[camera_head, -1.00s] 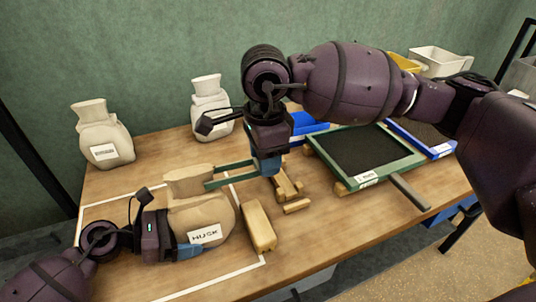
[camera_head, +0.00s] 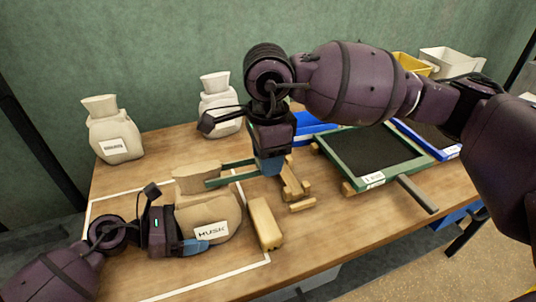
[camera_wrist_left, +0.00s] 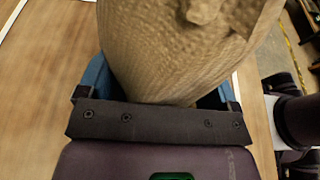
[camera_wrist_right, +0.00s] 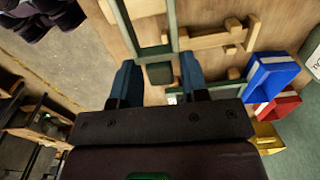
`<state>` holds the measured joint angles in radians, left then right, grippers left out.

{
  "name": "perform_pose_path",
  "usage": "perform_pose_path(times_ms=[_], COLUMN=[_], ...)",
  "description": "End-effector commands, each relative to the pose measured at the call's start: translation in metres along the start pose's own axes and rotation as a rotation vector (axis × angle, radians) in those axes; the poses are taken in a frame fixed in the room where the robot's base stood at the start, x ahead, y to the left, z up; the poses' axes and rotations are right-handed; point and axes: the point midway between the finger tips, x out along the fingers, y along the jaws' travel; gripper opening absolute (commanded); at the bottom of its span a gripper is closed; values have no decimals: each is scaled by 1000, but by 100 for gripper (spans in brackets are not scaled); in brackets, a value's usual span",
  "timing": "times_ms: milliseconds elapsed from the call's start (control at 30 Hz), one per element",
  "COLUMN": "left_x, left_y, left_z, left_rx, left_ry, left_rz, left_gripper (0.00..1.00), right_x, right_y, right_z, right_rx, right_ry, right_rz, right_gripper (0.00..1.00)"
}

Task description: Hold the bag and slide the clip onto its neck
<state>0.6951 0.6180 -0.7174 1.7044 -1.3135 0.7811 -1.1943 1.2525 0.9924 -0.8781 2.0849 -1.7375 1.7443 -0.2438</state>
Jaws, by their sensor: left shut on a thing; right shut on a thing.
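The tan bag labelled HUSK (camera_head: 215,218) lies on the table inside a white outline, its neck (camera_head: 197,181) toward the back. My left gripper (camera_head: 198,246) is shut on the bag's lower part; the bag's body fills the space between its fingers in the left wrist view (camera_wrist_left: 170,60). My right gripper (camera_head: 270,165) is shut on the green two-pronged clip (camera_head: 240,179), also seen in the right wrist view (camera_wrist_right: 160,73). The prongs point left at the neck's right side. The near prong overlaps the neck in the picture; I cannot tell whether they touch.
A wooden block (camera_head: 266,224) lies right of the bag. Wooden pieces (camera_head: 294,182) and a green-framed dark tray (camera_head: 374,153) are farther right. Two pale bags (camera_head: 114,135) (camera_head: 218,105) stand at the back. Bare table (camera_head: 320,240) lies in front of the tray.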

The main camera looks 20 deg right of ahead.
Motion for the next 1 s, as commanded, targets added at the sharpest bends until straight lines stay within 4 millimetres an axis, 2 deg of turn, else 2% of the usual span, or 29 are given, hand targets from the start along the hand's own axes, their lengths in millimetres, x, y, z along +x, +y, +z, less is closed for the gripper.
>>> perform_pose_path(times_ms=[1000], left_x=[0], left_y=[1], left_z=[3], left_rx=[3], left_ry=[-3], left_rz=[1], left_gripper=[72], right_x=[0], right_y=[0], right_z=[20], right_rx=[-2], right_ry=[-4], right_rz=[-1], right_gripper=[3])
